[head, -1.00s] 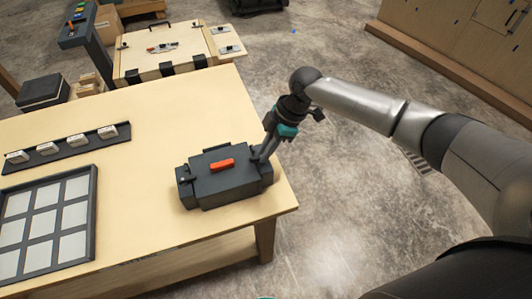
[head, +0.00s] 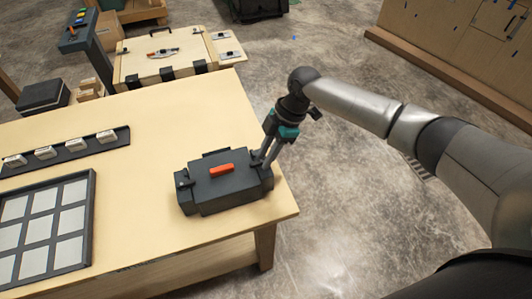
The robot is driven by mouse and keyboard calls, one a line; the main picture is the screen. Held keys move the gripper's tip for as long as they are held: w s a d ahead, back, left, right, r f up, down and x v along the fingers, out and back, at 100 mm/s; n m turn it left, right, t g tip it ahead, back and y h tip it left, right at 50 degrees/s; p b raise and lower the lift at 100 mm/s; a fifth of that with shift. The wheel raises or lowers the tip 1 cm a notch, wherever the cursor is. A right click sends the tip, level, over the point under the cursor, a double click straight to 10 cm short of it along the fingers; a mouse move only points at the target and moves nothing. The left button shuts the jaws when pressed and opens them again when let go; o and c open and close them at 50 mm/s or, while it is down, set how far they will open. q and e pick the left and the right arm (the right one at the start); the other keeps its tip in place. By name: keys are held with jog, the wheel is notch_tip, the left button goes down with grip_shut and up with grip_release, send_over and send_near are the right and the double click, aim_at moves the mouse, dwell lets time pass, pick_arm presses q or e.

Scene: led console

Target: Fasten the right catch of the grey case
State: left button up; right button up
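The grey case (head: 222,188) sits near the right front corner of the table, with a red-orange handle (head: 221,169) on its lid. The lid looks closed. A catch (head: 183,183) shows at the case's left end. My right gripper (head: 262,163) reaches down at the case's right end, its fingertips at the top of that end. The fingers look slightly apart, but the right catch is hidden or too small to make out behind them. I cannot tell whether they touch it. My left gripper is not in view.
A dark rail (head: 66,150) with several white blocks and a dark-framed panel (head: 88,215) of pale squares lie on the table's left. A wooden box (head: 160,62) stands beyond the table. The table (head: 190,115) is clear behind the case.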

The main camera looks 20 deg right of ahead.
jog(key=shift+o, duration=1)
jog(key=v, duration=1.5)
